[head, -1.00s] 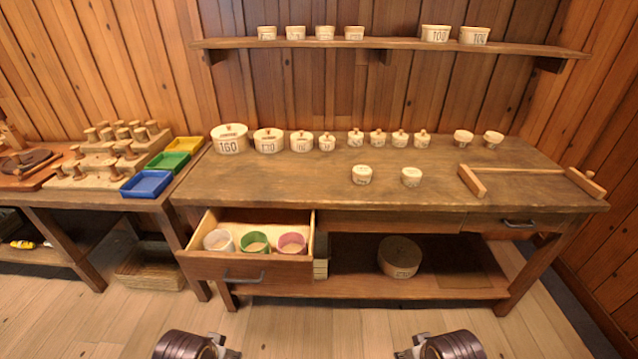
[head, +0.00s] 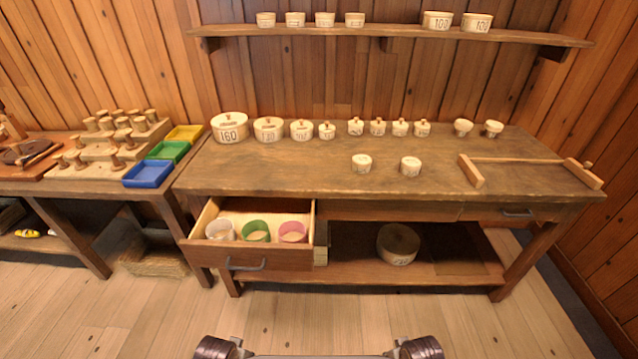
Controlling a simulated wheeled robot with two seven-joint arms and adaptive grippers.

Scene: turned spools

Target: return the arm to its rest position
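In the head view my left gripper (head: 236,346) is at the bottom edge, left of the middle, as a dark ringed round part with small grey metal pieces on its inner side. My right gripper (head: 400,348) mirrors it right of the middle. Both are mostly cut off by the frame and their fingers cannot be made out. No held thing shows at either one. Both are low in front of the workbench (head: 320,185), over the floor in the picture and apart from the bench.
A drawer (head: 240,257) stands pulled out at the bench's left front, with white, green (head: 256,231) and pink cups inside. Several lidded pots, a wooden rail frame (head: 525,161) and two small pots stand on top. A round box (head: 398,244) sits on the lower shelf.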

